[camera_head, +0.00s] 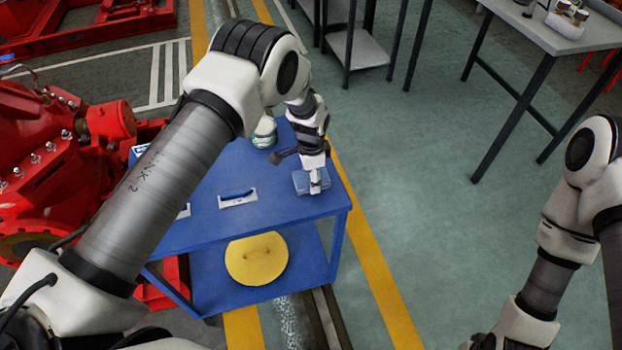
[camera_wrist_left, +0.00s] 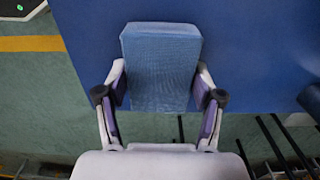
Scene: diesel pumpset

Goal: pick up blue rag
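The blue rag (camera_head: 303,182) is a folded, light-blue block near the right end of the blue cart top (camera_head: 275,210). My left gripper (camera_head: 316,188) points down at it from above. In the left wrist view the rag (camera_wrist_left: 160,65) lies between the two fingertips of my left gripper (camera_wrist_left: 160,80). A fingertip is close against each side of it; I cannot tell whether they press on it. I cannot tell whether the rag rests on the top or is slightly raised. My right arm is at the lower right of the head view, its gripper out of frame.
A white holder with a blue item (camera_head: 238,198) and a greenish round object (camera_head: 264,137) are on the cart top. A yellow disc (camera_head: 257,259) lies on the lower shelf. Red machinery (camera_head: 60,150) stands left. The floor right of the cart is clear up to a grey table (camera_head: 570,35).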

